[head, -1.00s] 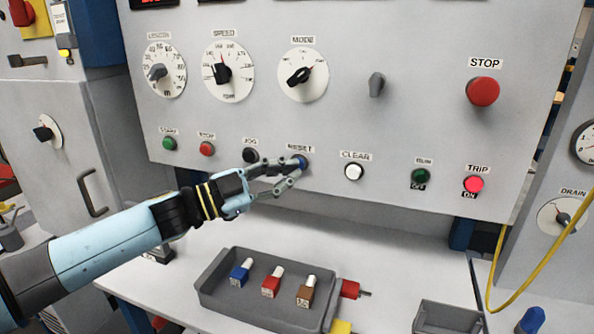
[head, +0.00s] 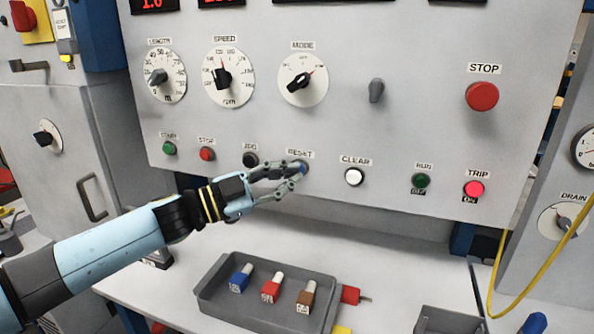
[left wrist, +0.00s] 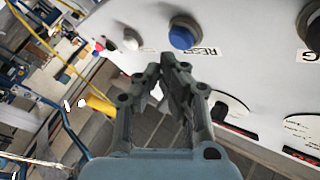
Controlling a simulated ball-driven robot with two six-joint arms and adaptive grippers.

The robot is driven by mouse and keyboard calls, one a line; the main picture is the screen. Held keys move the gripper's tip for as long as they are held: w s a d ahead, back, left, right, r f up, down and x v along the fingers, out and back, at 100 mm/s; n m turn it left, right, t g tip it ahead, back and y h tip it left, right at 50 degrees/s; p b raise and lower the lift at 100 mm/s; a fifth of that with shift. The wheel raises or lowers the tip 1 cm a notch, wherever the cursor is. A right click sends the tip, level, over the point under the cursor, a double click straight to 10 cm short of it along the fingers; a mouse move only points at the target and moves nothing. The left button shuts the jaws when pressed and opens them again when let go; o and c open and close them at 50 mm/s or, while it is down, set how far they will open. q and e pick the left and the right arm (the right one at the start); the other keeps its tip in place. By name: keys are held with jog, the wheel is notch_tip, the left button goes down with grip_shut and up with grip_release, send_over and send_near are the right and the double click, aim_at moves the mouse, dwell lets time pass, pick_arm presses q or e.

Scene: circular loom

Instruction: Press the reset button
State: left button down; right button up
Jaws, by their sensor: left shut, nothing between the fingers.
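The reset button is a blue push button (left wrist: 183,34) under the RESET label on the grey panel (head: 330,125). In the head view my left gripper (head: 302,174) is at this button and covers most of it. In the left wrist view the gripper (left wrist: 174,68) is shut and empty, with its fingertips just below the blue button in the picture. I cannot tell whether the fingertips touch the button. The red TRIP lamp (head: 474,189) is bright, with ON below it. My right gripper is not in view.
A black JOG button (head: 250,160) is left of reset and a white CLEAR button (head: 354,177) is right of it. A red STOP button (head: 482,96) is farther right. Below, a grey tray (head: 212,292) with coloured blocks stands on the white bench (head: 400,270).

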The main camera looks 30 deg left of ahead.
pick_arm(q)
jog(key=shift+w, duration=0.15)
dwell(0.5)
jog(key=shift+w+a, duration=0.1)
jog(key=shift+w, duration=0.15)
jog(key=shift+w+a, duration=0.15)
jog(key=shift+w, duration=0.3)
dwell(0.6)
jog(key=shift+s, duration=0.15)
dwell(0.3)
jog(key=shift+s+d+p, duration=0.25)
jog(key=shift+s+p, duration=0.1)
jog(key=shift+s, duration=0.35)
jog(key=shift+s, duration=0.1)
jog(key=s+p, duration=0.1)
jog(key=s, duration=0.1)
jog(key=s+d+p, duration=0.1)
jog(key=s, duration=0.1)
jog(key=shift+s, duration=0.35)
